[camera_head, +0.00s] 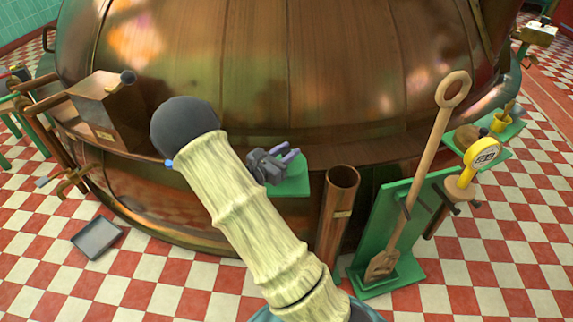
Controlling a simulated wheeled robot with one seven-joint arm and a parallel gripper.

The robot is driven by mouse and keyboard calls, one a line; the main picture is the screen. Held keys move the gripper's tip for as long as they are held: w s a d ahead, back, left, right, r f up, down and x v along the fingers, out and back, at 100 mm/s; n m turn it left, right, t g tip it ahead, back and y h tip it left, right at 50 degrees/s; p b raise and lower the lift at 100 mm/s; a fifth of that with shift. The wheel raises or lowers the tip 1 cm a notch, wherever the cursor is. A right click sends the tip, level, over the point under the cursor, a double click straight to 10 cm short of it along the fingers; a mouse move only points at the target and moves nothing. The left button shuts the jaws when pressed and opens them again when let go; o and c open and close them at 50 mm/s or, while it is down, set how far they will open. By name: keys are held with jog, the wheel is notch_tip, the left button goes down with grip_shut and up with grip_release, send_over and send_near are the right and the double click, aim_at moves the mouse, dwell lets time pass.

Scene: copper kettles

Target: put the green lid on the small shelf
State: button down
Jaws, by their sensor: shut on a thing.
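My gripper (289,157), dark grey with purple fingers, is in front of the copper kettle near the middle of the view. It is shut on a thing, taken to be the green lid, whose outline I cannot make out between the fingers. A flat green piece (292,187) shows just below and behind the fingers, against the kettle's lower side. It looks like the small shelf, but the lid cannot be told apart from it. My pale arm hides the area to the left of the gripper.
The large copper kettle (290,60) fills the back. Right of my gripper stand an upright copper tube (338,205) and a green stand (372,238) with a wooden paddle (425,160). A yellow-rimmed gauge (482,155) is farther right. A grey tray (97,237) lies on the checkered floor at left.

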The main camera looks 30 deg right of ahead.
jog(key=shift+r, duration=0.1)
jog(key=shift+f+b, duration=0.65)
jog(key=shift+f, duration=1.25)
jog(key=shift+f, duration=0.1)
jog(key=c, duration=1.1)
grip_release()
